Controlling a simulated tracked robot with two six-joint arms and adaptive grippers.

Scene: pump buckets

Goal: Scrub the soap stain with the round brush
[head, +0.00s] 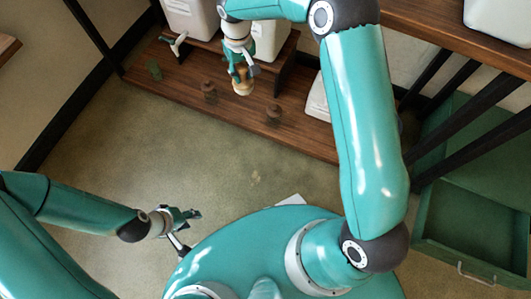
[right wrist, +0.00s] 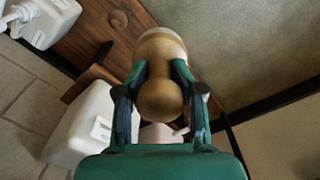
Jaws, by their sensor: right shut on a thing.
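The round brush has a tan wooden knob and a wider round head with a pale rim. It shows in the head view (head: 242,82) and fills the middle of the right wrist view (right wrist: 160,97). My right gripper (head: 240,70) is shut on its knob, with one finger on each side, above the low wooden shelf. My left gripper (head: 190,214) is low at the left, beside my base and away from the brush; its finger gap is unclear. A faint pale mark (head: 256,178) lies on the floor; I cannot tell if it is the soap stain.
White pump buckets (head: 190,18) stand at the back; one also shows in the right wrist view (right wrist: 88,125). A green drawer (head: 465,235) is at right. Middle floor is mostly clear.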

